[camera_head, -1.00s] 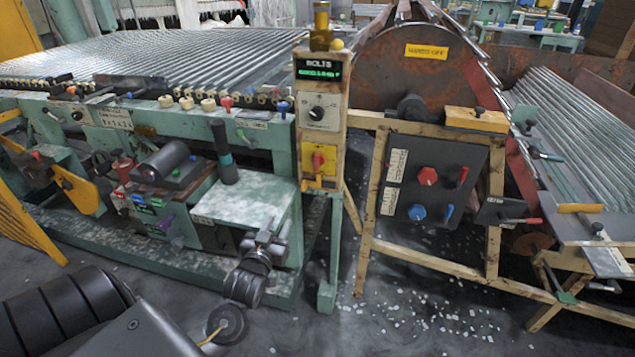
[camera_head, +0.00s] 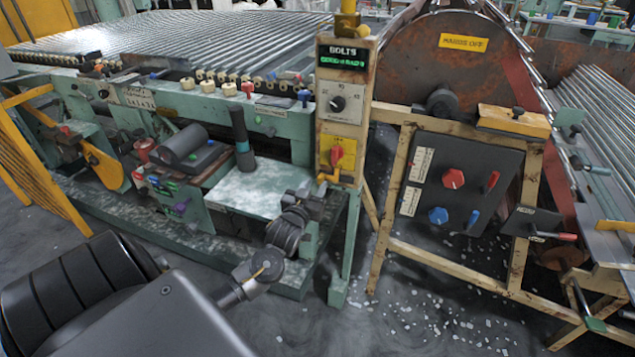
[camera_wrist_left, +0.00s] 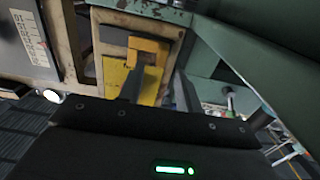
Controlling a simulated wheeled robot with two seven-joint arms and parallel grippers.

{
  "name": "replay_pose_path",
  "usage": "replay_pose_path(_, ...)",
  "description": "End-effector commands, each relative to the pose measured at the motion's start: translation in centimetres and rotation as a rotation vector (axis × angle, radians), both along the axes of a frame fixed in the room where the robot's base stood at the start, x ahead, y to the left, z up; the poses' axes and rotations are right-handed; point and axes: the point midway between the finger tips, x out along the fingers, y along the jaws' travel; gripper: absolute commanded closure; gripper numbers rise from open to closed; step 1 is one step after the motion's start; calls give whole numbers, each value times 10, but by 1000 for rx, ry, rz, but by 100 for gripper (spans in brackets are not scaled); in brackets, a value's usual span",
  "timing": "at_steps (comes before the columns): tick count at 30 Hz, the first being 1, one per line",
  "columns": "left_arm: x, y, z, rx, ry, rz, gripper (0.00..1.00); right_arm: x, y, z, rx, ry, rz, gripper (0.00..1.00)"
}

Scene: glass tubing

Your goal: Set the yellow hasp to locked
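The yellow hasp (camera_head: 328,178) is a small yellow-orange piece low on the narrow control post, below a red rotary switch (camera_head: 337,157) on a yellow plate. In the left wrist view the hasp (camera_wrist_left: 148,50) is a blocky yellow-orange piece beside the yellow plate (camera_wrist_left: 114,76). My left gripper (camera_head: 318,190) reaches up from the lower left, its tips close to the hasp. In the left wrist view its two dark fingers (camera_wrist_left: 160,88) stand apart with yellow showing between them. I cannot tell whether they touch the hasp. My right gripper is not in view.
The post (camera_head: 347,80) carries a lit BOLTS display (camera_head: 342,58) and a dial (camera_head: 338,103). A green machine bench (camera_head: 255,190) stands left of it. Right is a black panel (camera_head: 460,185) with red and blue knobs. The floor in front is open, with scattered chips.

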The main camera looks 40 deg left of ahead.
Motion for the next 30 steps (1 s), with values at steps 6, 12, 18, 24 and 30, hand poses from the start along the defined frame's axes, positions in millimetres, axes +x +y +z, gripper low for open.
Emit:
replay_pose_path(6, 22, 8, 0, 1, 0, 1, 65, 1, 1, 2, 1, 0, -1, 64)
replay_pose_path(12, 25, 9, 0, 0, 1, 0, 65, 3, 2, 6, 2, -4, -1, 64)
replay_pose_path(18, 25, 9, 0, 0, 0, 1, 71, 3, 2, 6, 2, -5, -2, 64)
replay_pose_path(24, 25, 9, 0, 1, 0, 1, 97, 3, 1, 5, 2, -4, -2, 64)
replay_pose_path(30, 25, 9, 0, 0, 0, 1, 100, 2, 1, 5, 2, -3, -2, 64)
